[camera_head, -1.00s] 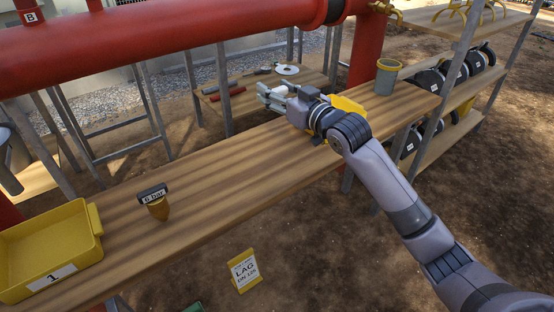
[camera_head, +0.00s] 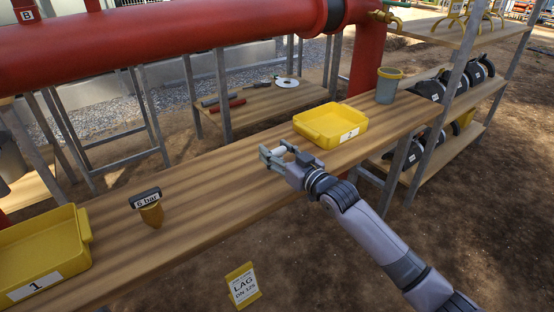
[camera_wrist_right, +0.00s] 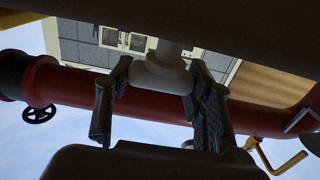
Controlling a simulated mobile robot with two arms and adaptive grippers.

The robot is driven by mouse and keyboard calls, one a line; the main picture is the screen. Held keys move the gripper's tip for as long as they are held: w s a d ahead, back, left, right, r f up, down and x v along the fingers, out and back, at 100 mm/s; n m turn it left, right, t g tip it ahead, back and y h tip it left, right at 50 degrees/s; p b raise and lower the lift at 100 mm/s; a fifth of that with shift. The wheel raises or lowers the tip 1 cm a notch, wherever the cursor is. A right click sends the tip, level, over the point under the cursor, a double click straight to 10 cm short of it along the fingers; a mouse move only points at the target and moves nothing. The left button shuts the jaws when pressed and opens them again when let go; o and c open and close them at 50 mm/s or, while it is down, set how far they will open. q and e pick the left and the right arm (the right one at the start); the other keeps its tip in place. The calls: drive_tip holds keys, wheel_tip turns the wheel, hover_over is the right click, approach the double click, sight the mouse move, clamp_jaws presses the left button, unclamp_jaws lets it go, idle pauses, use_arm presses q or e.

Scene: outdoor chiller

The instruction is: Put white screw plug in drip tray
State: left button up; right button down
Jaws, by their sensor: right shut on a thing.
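My right gripper (camera_head: 278,157) is shut on the white screw plug (camera_head: 283,151) above the wooden bench, just left of a yellow tray. In the right wrist view the pale, round plug (camera_wrist_right: 164,74) sits between the two dark fingers (camera_wrist_right: 163,102). The shallow yellow tray (camera_head: 312,134) with a white label stands on the bench. A second yellow tray (camera_head: 76,246), labelled 1, is at the left end. I cannot tell from the labels which one is the drip tray. My left gripper is not in view.
A brown tapered piece with a "6 bar" tag (camera_head: 146,198) stands on the bench (camera_head: 210,195). A grey cup with a yellow rim (camera_head: 387,87) is beyond the right tray. A red pipe (camera_head: 150,50) runs above the back. The bench middle is clear.

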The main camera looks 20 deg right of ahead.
drive_tip(key=shift+f, duration=0.95)
drive_tip(key=shift+f, duration=0.15)
drive_tip(key=c, duration=0.7)
unclamp_jaws()
drive_tip(key=shift+c, duration=0.2)
